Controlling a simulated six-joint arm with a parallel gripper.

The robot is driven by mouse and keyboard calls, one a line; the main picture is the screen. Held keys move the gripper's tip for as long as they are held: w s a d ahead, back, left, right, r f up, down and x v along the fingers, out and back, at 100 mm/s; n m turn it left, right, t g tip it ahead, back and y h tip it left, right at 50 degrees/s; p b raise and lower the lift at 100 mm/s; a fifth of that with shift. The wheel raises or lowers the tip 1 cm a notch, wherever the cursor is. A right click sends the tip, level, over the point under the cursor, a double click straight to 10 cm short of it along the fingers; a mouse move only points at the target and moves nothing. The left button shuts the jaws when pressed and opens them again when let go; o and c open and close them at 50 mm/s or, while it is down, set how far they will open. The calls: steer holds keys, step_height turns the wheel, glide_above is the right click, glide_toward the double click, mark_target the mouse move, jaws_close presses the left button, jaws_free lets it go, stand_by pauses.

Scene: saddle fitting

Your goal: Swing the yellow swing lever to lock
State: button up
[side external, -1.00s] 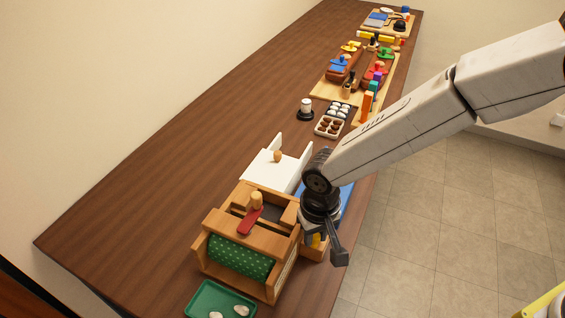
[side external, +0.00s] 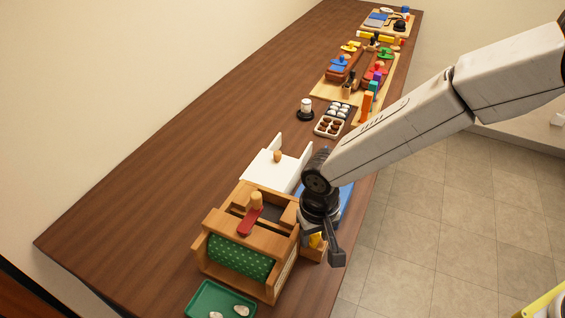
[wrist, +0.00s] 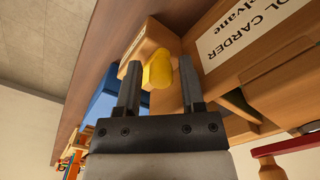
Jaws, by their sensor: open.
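The yellow swing lever (wrist: 160,70) shows in the wrist view as a rounded yellow piece beside a wooden block (wrist: 148,42). It lies between the two fingers of my gripper (wrist: 159,84), which stand apart on either side of it. I cannot tell whether either finger touches it. In the side view only a bit of yellow (side external: 316,241) shows behind my gripper (side external: 336,256), at the right side of the wooden wool carder (side external: 262,240). The lever's pivot and most of its arm are hidden there.
The carder has a green dotted roller (side external: 238,258) and a red lever (side external: 250,220) with a wooden knob on top. A green tray (side external: 200,305) lies in front. A white box (side external: 270,170) and a blue surface (side external: 346,200) are behind. The left of the table is bare.

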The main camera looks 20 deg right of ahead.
steer(key=shift+a+r, duration=0.1)
steer(key=shift+s+d+n, duration=0.15)
steer(key=shift+d+n, duration=0.1)
steer(key=shift+n, duration=0.45)
steer(key=shift+s+d+n, duration=0.15)
steer(key=shift+d+n, duration=0.05)
steer(key=shift+n, duration=0.5)
steer(key=n, duration=0.1)
steer(key=d+n, duration=0.1)
steer(key=n, duration=0.1)
steer(key=shift+s+d+n, duration=0.25)
steer(key=shift+n, duration=0.05)
steer(key=n, duration=0.1)
steer(key=d+n, duration=0.1)
steer(key=n, duration=0.1)
steer(key=shift+s+d, duration=0.1)
steer(key=shift+d+n, duration=0.3)
steer(key=shift+n, duration=0.4)
steer(key=shift+d+n, duration=0.25)
steer(key=shift+n, duration=0.45)
step_height(320, 180, up, 8)
steer(key=s+d+m+t, duration=0.1)
steer(key=s+d+m, duration=0.1)
steer(key=d+m, duration=0.4)
steer(key=s+d+m+t, duration=0.1)
steer(key=s+d+m, duration=0.2)
steer(key=d, duration=1.4)
steer(key=shift+s+d+r+m+t, duration=0.2)
steer(key=shift+s+r+m+t, duration=0.15)
steer(key=shift+m, duration=1.05)
